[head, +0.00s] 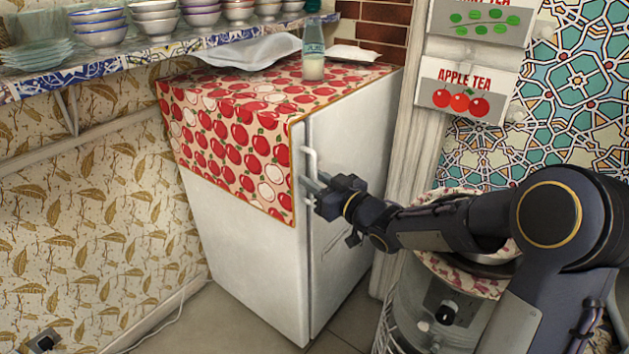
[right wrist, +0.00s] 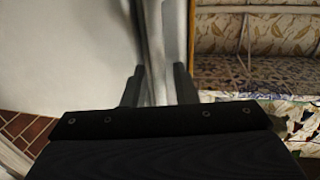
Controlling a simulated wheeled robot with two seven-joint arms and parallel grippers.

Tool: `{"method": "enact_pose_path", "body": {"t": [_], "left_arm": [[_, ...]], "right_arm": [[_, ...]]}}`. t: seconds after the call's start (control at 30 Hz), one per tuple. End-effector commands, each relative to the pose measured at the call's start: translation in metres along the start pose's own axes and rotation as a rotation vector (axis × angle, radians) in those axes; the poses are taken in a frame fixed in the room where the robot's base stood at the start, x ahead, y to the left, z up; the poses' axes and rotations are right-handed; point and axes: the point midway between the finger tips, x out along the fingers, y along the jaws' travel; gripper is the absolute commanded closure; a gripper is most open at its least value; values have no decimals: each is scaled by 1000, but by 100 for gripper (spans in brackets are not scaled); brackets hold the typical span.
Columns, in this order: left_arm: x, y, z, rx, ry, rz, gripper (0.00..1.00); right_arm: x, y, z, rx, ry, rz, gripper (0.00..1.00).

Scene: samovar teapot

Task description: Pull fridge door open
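The white fridge (head: 235,253) stands in the corner, with an apple-patterned cloth (head: 235,132) over its top and down one side. Its door (head: 347,170) faces right and looks closed against the body. A white vertical handle (head: 309,158) is on the door's left edge. My right gripper (head: 313,187) is at the handle's lower part. In the right wrist view the handle (right wrist: 155,45) passes between my right gripper's two fingers (right wrist: 158,88), which sit close on either side of it. The contact itself is partly hidden. My left gripper is not in view.
A bottle (head: 313,52) and a clear tray (head: 250,53) stand on the fridge top. A shelf with stacked bowls (head: 155,22) runs along the left wall. A round metal appliance (head: 428,297) stands below my right arm. Floor (head: 345,325) shows before the door.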

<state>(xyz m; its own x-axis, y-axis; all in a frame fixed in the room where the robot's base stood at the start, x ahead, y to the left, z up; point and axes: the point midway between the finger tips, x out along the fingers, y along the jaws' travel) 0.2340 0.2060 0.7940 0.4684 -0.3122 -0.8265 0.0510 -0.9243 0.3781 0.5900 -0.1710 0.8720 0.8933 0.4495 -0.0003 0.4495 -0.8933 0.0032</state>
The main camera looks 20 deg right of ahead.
Motion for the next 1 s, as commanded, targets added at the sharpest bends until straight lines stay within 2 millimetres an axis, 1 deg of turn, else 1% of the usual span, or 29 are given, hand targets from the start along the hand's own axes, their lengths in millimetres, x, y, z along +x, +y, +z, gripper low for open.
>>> {"method": "enact_pose_path", "body": {"t": [0.1, 0.27, 0.3, 0.5, 0.83, 1.0], "left_arm": [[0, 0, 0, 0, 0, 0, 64], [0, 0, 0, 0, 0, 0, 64], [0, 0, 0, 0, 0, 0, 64], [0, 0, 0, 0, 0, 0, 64], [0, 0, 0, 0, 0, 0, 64], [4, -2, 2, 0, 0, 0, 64]], "right_arm": [[4, 0, 0, 0, 1, 0, 74], [4, 0, 0, 1, 0, 1, 74], [3, 0, 0, 1, 0, 1, 76], [3, 0, 0, 1, 0, 1, 100], [3, 0, 0, 1, 0, 1, 100], [6, -6, 1, 1, 1, 2, 100]]}}
